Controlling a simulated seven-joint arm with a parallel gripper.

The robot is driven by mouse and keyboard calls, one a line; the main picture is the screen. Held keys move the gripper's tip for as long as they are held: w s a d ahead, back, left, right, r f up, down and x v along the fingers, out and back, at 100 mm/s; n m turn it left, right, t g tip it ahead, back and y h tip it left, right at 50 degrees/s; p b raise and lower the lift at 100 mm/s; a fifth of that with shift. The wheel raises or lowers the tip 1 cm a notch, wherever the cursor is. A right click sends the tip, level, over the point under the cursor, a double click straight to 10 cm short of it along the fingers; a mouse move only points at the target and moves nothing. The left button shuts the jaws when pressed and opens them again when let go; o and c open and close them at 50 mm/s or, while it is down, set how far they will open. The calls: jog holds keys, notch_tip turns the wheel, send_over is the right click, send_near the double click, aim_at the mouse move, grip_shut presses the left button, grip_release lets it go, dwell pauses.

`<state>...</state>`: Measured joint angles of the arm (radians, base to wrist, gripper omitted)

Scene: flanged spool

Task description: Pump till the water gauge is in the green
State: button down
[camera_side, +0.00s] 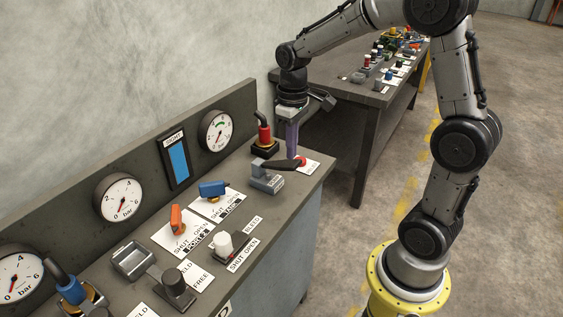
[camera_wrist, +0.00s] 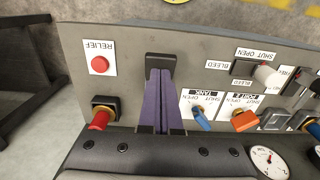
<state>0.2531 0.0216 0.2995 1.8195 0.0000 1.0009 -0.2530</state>
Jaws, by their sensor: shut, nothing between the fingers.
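A round dial (camera_side: 217,131) with a green arc near its top stands at the far right of the back panel in the side view. Its needle is too small to read surely, but seems to lie outside the green. A black lever (camera_side: 281,164) lies over a grey block (camera_side: 267,179) on the bench. My gripper (camera_side: 292,156) is shut and empty, pointing down at the lever's right end. In the wrist view my gripper (camera_wrist: 162,73) has its purple fingers together over a dark bar (camera_wrist: 160,61); I cannot tell whether they touch it.
The red RELIEF button (camera_wrist: 99,65) is close to the lever's end. A red coupling (camera_side: 265,135) with a black hose stands behind. Orange (camera_side: 177,219) and blue (camera_side: 212,188) valve handles and a white BLEED knob (camera_side: 223,245) are left of the lever.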

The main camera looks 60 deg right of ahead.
aim_at(291, 163)
dwell(0.5)
jog(key=shift+f, duration=3.35)
jog(key=shift+r, duration=4.1)
jog(key=shift+a+r, duration=0.1)
jog(key=shift+a, duration=0.05)
jog(key=s+a+r+n+t, duration=0.1)
jog(key=s+a+r+t, duration=0.15)
jog(key=r, duration=0.35)
jog(key=s+a+m+t, duration=0.1)
jog(key=s+a+t, duration=0.2)
jog(key=s, duration=1.2)
jog(key=a, duration=0.3)
jog(key=shift+f, duration=0.2)
